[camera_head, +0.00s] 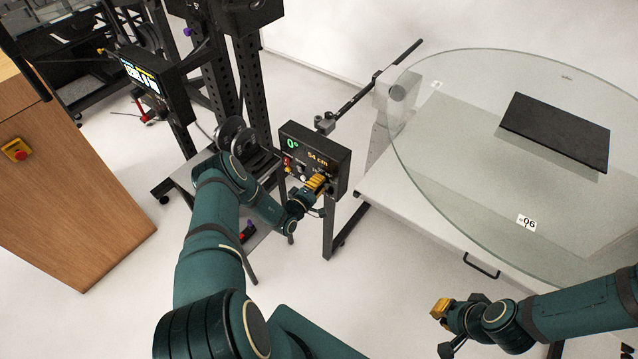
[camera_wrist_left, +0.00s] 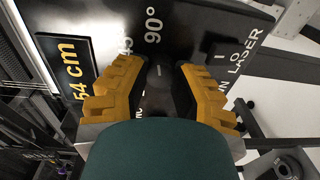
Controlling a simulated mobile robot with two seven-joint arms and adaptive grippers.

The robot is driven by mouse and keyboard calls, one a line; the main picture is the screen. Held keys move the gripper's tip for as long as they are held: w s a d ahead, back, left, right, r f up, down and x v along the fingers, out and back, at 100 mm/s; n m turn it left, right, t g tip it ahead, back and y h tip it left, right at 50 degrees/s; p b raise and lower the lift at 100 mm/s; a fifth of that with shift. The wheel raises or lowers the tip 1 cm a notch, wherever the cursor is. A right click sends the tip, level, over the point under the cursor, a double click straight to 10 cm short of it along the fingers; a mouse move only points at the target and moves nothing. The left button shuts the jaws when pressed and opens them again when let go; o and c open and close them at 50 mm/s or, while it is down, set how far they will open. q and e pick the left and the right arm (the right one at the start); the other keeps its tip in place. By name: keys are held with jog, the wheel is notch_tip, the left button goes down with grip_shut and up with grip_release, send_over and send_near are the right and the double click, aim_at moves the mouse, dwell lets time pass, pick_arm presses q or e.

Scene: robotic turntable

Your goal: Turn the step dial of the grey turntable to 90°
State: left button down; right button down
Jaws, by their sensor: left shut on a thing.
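The grey turntable's black control box (camera_head: 315,150) shows a green 0° and a yellow 54 cm in the head view. My left gripper (camera_head: 318,184) is at the lower right of its face. In the left wrist view, the yellow fingers of my left gripper (camera_wrist_left: 155,85) are shut on the dark step dial (camera_wrist_left: 159,72), one on each side. A 90° label and a partly covered 45 label are printed near the dial; where it points is unclear. My right gripper (camera_head: 440,309) hangs apart from the turntable at lower right; its opening is unclear.
Black stands and a monitor (camera_head: 150,80) are at upper left. A wooden cabinet (camera_head: 70,180) with a red button stands at far left.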

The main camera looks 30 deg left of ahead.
pick_arm(q)
jog(key=shift+w+a+r, duration=0.1)
jog(key=shift+r, duration=0.05)
jog(key=c, duration=0.7)
grip_release()
jog(key=s, duration=1.2)
jog(key=shift+a+r, duration=0.1)
jog(key=shift+a, duration=0.15)
